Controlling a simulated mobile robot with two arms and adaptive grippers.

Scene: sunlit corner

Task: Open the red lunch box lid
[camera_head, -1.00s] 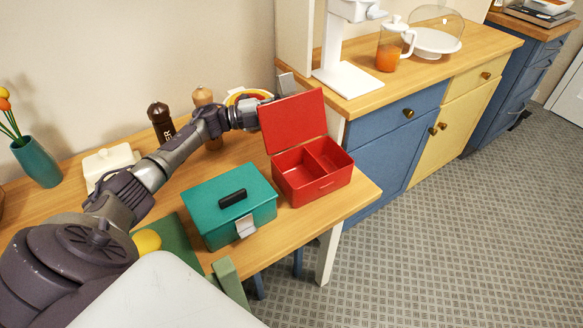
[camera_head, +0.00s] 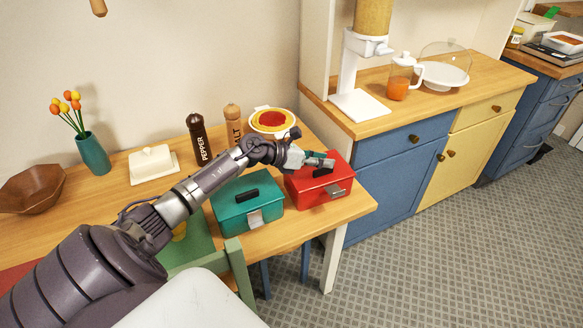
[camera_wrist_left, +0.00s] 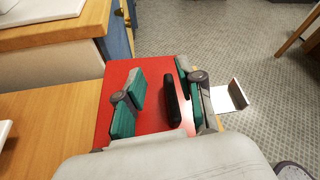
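The red lunch box (camera_head: 305,193) stands on the wooden table with its lid closed. Its lid fills the middle of the left wrist view (camera_wrist_left: 152,116), with a black handle (camera_wrist_left: 171,103) on top. My left gripper (camera_head: 322,163) is over the lid. In the left wrist view the gripper (camera_wrist_left: 163,92) is open, its two green-padded fingers apart on either side of the handle; I cannot tell whether they touch it. A metal latch (camera_head: 334,191) is on the box's front and shows in the left wrist view (camera_wrist_left: 229,98). My right gripper is not in view.
A teal box (camera_head: 232,217) stands close to the left of the red one. Pepper (camera_head: 199,143) and salt (camera_head: 233,124) mills and a pie dish (camera_head: 271,121) stand behind. A green chair (camera_head: 240,268) is in front. The blue cabinet (camera_head: 385,180) is at right.

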